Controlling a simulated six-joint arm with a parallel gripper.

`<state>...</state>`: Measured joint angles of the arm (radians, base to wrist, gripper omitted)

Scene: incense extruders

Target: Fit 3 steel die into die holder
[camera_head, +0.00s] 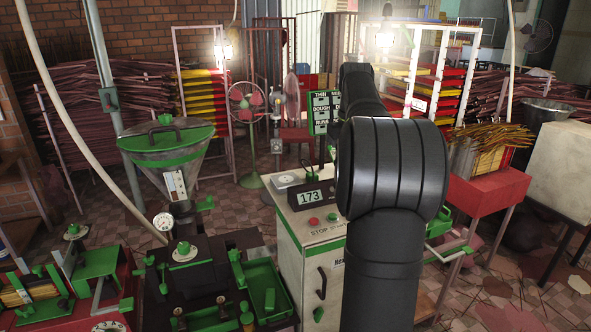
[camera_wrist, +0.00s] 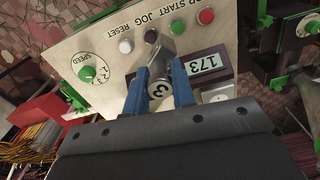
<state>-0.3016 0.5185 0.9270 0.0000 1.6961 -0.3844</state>
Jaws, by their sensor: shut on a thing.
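In the wrist view, my gripper (camera_wrist: 160,70) has its two blue fingers closed on a steel die (camera_wrist: 159,90) marked with a 3. The die is round and pale on its marked face. A grey metal piece (camera_wrist: 165,48) shows just beyond the fingertips; I cannot tell whether it belongs to the die. The grip is above the pale control cabinet's top. In the head view my black arm hides the gripper and the die. I cannot make out the die holder for certain in either view.
The control cabinet (camera_head: 299,225) carries a display (camera_head: 311,196) reading 173 and several buttons. Left of it stand the dark extruder (camera_head: 200,278) with a green-lidded hopper (camera_head: 168,140), and a green tray (camera_head: 266,290). A red stand with incense sticks (camera_head: 487,188) is at right.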

